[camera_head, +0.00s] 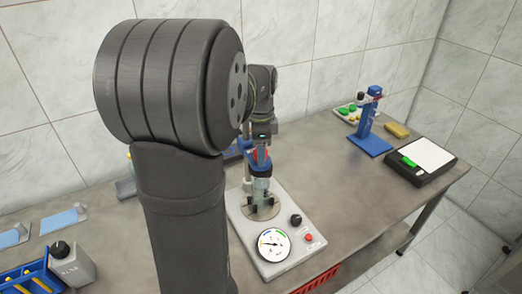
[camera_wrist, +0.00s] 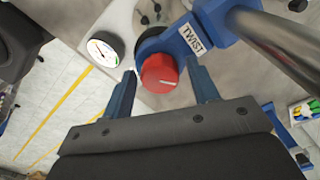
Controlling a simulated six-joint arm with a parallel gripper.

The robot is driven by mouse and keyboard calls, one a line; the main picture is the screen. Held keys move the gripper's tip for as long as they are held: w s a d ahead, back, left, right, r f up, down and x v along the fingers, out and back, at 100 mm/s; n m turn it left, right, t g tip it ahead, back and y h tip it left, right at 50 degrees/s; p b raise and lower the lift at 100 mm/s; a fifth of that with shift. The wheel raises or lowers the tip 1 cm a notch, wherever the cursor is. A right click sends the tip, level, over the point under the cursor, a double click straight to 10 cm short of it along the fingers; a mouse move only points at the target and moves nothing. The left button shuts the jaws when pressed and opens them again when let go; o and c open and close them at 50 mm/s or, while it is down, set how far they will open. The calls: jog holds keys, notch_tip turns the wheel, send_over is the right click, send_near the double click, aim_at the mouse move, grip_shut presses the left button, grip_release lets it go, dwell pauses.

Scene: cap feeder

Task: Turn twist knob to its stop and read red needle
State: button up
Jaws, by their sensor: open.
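The red twist knob (camera_wrist: 160,73) has a pale mark on its top and sits in a blue holder (camera_wrist: 217,18) labelled TWIST. My gripper (camera_wrist: 162,72) is open, with one blue finger on each side of the knob and a visible gap on both sides. In the head view the red knob (camera_head: 261,154) shows small above the grey tester base, and my arm hides part of the area. The round white dial (camera_head: 273,244) is at the front of the base and also shows in the wrist view (camera_wrist: 104,50). Its needles are too small to read.
The tester base (camera_head: 298,262) carries a black knob (camera_head: 296,220) and a red button (camera_head: 309,238). A blue stand (camera_head: 371,138) and a black-framed white pad (camera_head: 428,152) stand at the right. Blue racks (camera_head: 30,276) are at the lower left. Bare table lies between base and pad.

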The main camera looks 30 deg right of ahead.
jog(key=n, duration=0.3)
jog(key=shift+n, duration=0.4)
jog(key=n, duration=0.3)
jog(key=shift+n, duration=0.4)
jog(key=c, duration=0.9)
jog(key=m, duration=0.4)
jog(key=o, duration=0.6)
jog(key=shift+m, duration=0.3)
jog(key=o, duration=0.5)
jog(key=shift+o, duration=0.2)
jog(key=shift+r, duration=0.15)
